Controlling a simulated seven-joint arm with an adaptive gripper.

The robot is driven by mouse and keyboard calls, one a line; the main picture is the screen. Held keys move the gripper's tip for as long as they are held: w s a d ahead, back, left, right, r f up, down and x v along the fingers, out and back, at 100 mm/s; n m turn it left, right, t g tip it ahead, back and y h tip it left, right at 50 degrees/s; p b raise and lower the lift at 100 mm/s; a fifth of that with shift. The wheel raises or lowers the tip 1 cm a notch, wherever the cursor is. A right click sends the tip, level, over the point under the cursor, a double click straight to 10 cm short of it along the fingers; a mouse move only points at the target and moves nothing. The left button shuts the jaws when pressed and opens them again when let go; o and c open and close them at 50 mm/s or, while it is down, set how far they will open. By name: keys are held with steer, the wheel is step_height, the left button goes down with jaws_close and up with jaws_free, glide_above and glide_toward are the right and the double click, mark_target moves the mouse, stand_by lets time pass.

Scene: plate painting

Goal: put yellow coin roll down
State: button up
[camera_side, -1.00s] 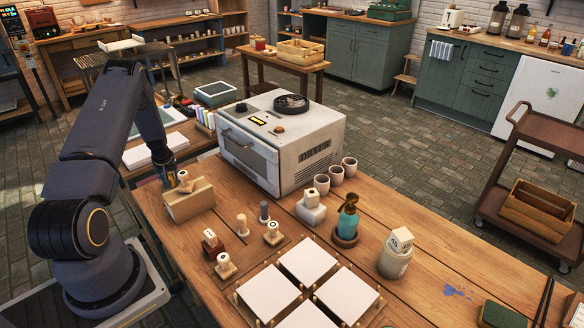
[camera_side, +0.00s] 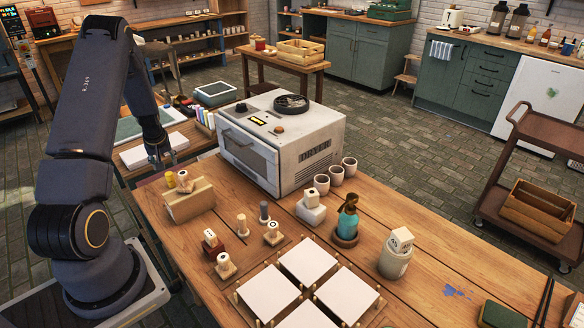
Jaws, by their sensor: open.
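A small yellow roll (camera_side: 170,179) stands upright at the left end of the tan wooden block (camera_side: 190,204) on the table. A wooden stamp-like piece (camera_side: 184,183) sits just right of it on the same block. My gripper (camera_side: 160,164) is open and empty, above and behind the block, clear of the yellow roll. Its fingertips are small and dark in this view.
The white dryer (camera_side: 280,143) stands behind and right of the block. Several stamps (camera_side: 225,266) and white square tiles (camera_side: 308,260) are toward the front. A teal bottle (camera_side: 347,222) and a pale jar (camera_side: 395,258) stand farther right.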

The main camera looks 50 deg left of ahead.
steer(key=w+d+r+m+t+h, duration=0.1)
steer(key=w+d+r+m+t, duration=0.2)
steer(key=d+r, duration=0.85)
steer(key=w+d+r+m+h, duration=0.1)
steer(key=w+d+r+m, duration=0.35)
steer(key=d+r, duration=0.7)
steer(key=s+d+r+m+h, duration=0.1)
steer(key=s+d+r+m, duration=0.1)
steer(key=s+d, duration=0.4)
steer(key=s+d+r+m+t+h, duration=0.1)
steer(key=s+d+m, duration=0.4)
steer(key=d, duration=1)
steer(key=s+r, duration=0.1)
steer(key=s, duration=0.1)
steer(key=shift+s+r, duration=0.3)
steer(key=shift+r, duration=0.05)
